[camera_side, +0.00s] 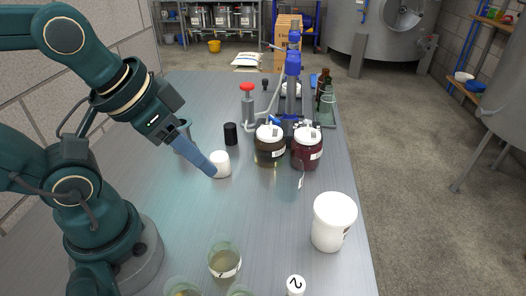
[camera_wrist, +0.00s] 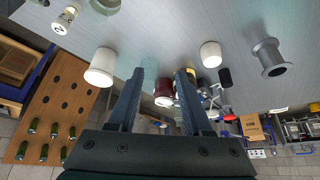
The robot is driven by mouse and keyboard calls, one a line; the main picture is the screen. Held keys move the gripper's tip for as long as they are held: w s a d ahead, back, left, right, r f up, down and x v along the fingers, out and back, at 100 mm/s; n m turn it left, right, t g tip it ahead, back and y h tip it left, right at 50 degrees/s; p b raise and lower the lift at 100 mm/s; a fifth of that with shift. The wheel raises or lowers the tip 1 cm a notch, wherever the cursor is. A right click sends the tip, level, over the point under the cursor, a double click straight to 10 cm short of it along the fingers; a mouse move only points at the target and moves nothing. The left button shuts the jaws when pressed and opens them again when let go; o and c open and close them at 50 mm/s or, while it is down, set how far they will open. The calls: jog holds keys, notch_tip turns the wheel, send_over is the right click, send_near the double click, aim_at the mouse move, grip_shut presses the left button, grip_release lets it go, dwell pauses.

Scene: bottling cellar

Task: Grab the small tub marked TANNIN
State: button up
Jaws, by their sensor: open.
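A small white tub (camera_side: 222,163) stands upright on the steel bench in the side view, with no readable marking. It is probably the white tub (camera_wrist: 211,55) right of the right finger in the wrist view. My gripper (camera_side: 211,172) points down and to the right, its tips overlapping the tub's left edge in the side view. In the wrist view my gripper (camera_wrist: 159,72) is open, and the tub is outside the fingers. I cannot tell whether they touch. A larger white tub (camera_side: 333,222) stands at the front right, its label unreadable; it also shows in the wrist view (camera_wrist: 101,68).
A blue-handled bench device (camera_side: 292,80) and bottles (camera_side: 324,84) are farther back. A glass beaker (camera_side: 225,263) stands in front. The bench (camera_side: 270,210) is clear mid-front.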

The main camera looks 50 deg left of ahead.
jog(key=o, duration=0.8)
